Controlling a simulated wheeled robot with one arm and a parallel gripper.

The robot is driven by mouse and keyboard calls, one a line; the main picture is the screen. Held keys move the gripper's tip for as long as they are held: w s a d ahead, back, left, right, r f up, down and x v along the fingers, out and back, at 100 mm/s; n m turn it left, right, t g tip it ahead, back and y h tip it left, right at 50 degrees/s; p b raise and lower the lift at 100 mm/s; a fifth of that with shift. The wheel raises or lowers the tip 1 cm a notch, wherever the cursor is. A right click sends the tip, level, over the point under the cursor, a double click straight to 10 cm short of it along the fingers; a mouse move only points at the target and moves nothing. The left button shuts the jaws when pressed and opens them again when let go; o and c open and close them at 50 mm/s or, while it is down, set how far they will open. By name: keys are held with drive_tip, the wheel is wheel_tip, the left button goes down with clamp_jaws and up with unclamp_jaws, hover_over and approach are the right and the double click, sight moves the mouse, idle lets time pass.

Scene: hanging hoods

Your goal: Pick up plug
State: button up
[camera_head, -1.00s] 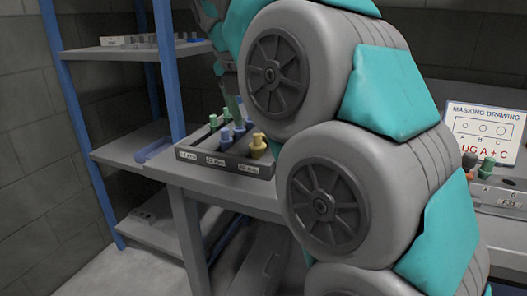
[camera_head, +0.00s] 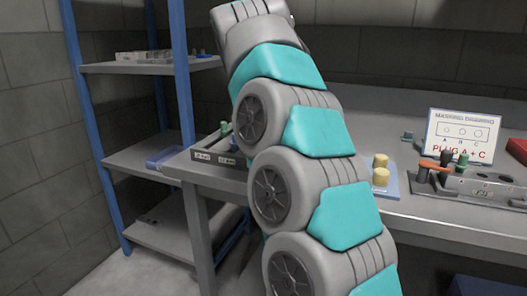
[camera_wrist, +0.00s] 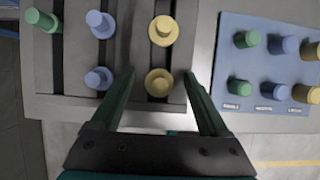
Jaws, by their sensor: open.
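In the wrist view my gripper (camera_wrist: 159,74) is open and pointed at the sorting tray (camera_wrist: 72,105). A yellow plug (camera_wrist: 158,83) with a round flange lies between the fingertips, with gaps visible on both sides. Another yellow plug (camera_wrist: 164,31) stands farther up in the same compartment. Two blue plugs, one upper (camera_wrist: 100,23) and one lower (camera_wrist: 98,78), stand in the compartment to the left. A green plug (camera_wrist: 42,20) lies tilted at the far left. In the head view my arm hides the gripper and most of the tray (camera_head: 208,156).
A blue board (camera_wrist: 268,100) with green, blue and yellow plugs lies right of the tray. A block with holes (camera_head: 480,187) and a masking sign (camera_head: 461,138) reading "PLUG A + C" stand on the right of the bench. A blue-posted shelf (camera_head: 130,160) stands left.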

clamp_jaws()
idle(0.5)
drive_tip(key=shift+r, duration=0.15)
